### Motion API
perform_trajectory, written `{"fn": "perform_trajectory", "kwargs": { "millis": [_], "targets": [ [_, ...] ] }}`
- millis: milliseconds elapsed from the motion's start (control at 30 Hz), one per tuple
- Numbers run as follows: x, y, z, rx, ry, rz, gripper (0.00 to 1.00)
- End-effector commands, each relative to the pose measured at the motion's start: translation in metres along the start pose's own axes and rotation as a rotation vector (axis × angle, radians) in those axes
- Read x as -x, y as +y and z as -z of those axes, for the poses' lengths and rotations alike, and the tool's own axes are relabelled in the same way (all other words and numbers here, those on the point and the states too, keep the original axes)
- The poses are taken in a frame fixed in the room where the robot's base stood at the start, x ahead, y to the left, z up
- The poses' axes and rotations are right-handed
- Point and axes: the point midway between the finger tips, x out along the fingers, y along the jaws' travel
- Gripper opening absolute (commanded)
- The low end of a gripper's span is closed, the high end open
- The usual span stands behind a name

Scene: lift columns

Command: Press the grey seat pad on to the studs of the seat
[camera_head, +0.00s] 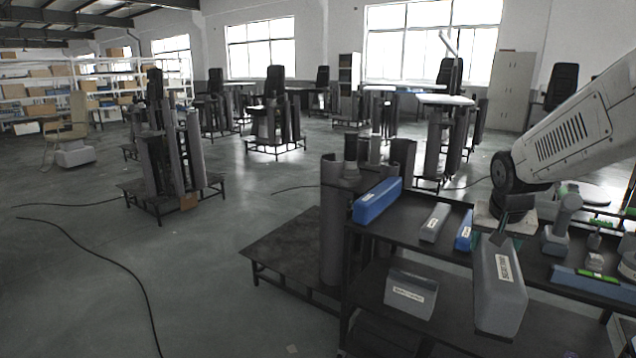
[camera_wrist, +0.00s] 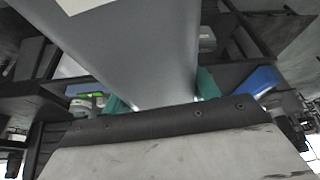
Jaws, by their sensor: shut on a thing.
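My gripper (camera_head: 497,238) is shut on a long grey pad (camera_head: 502,290) with a white label. The pad hangs down in front of the cart's right part. In the wrist view, the pad (camera_wrist: 150,45) lies between the teal fingers of my gripper (camera_wrist: 162,95) and fills the upper middle. A beige chair with a seat (camera_head: 66,137) and tall back stands on a white base at the far left. I cannot tell whether it is the task's seat. No studs can be made out.
A black two-level cart (camera_head: 450,250) carries a blue block (camera_head: 377,200), a smaller grey block (camera_head: 435,222) and tools. Another grey labelled block (camera_head: 411,292) is on its lower level. A lift column (camera_head: 332,225) stands just left of it. Cables (camera_head: 110,262) cross the open floor at left.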

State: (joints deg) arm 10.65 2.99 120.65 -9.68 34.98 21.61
Motion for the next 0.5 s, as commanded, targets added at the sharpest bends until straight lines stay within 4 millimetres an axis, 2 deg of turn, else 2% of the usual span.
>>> {"fn": "perform_trajectory", "kwargs": {
  "millis": [100, 267, 467, 500],
  "targets": [
    [-0.012, -0.004, 0.006, 0.048, 0.000, 0.021, 0.19],
    [-0.040, -0.022, 0.002, 0.128, -0.002, 0.052, 0.19],
    [-0.087, -0.049, -0.016, 0.227, -0.005, 0.092, 0.19],
    [-0.100, -0.055, -0.023, 0.248, -0.007, 0.102, 0.19]
  ]
}}
